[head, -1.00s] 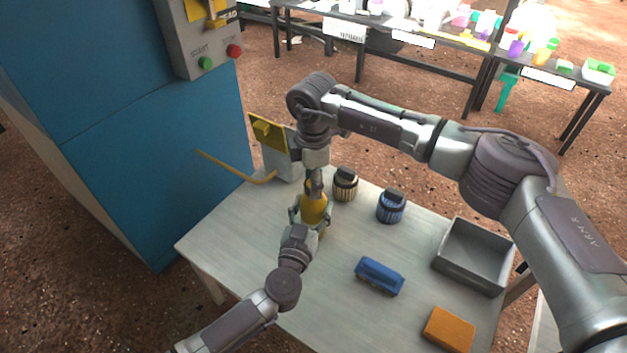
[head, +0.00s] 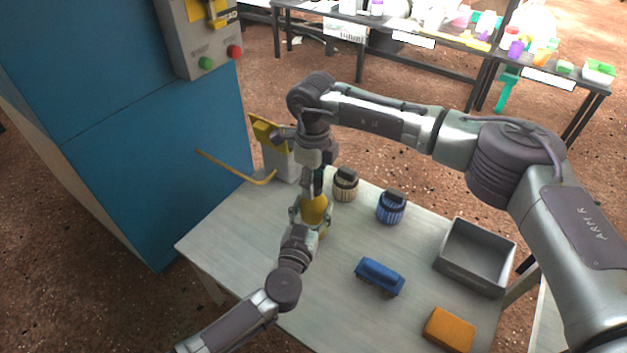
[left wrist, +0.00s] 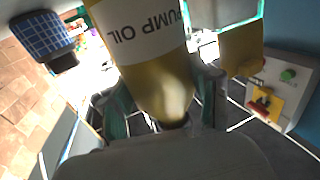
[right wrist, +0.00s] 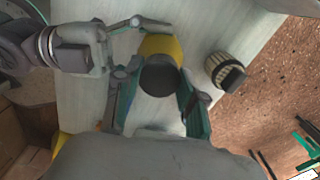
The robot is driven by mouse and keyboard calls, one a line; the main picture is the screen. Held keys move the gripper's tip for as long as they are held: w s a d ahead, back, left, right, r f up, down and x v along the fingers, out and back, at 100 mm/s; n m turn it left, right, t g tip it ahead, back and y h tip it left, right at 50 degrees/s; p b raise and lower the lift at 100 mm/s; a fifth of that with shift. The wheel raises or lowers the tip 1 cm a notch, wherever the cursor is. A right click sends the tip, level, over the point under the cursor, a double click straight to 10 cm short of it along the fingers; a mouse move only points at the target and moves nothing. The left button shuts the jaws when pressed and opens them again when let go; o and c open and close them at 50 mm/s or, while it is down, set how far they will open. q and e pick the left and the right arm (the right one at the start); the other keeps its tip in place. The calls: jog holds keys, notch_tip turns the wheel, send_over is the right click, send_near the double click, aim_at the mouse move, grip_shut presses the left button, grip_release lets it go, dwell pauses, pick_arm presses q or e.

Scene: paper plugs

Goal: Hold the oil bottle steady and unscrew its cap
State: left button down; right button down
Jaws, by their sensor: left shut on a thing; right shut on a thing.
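The yellow oil bottle (head: 315,208) stands upright near the back left of the table. My left gripper (head: 311,216) is shut around its body from the front. In the left wrist view the bottle (left wrist: 160,85), with a white PUMP OIL label, sits between the fingers. My right gripper (head: 319,183) comes down from above and is shut on the bottle's top. In the right wrist view the dark round cap (right wrist: 160,76) lies between the fingers. The head view hides the cap behind my right gripper. I cannot tell how far the cap has turned.
Beige (head: 345,184) and blue (head: 391,207) ribbed round things with dark tops stand right of the bottle. A blue brush-like block (head: 380,275), an orange block (head: 450,330) and a grey open bin (head: 470,281) are farther right. A blue cabinet (head: 160,150) stands left.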

jog(key=n, duration=1.2)
jog(key=shift+n, duration=0.4)
jog(key=n, duration=1.3)
jog(key=shift+r, duration=0.1)
jog(key=shift+r, duration=0.2)
jog(key=shift+r, duration=0.9)
jog(key=shift+r, duration=0.1)
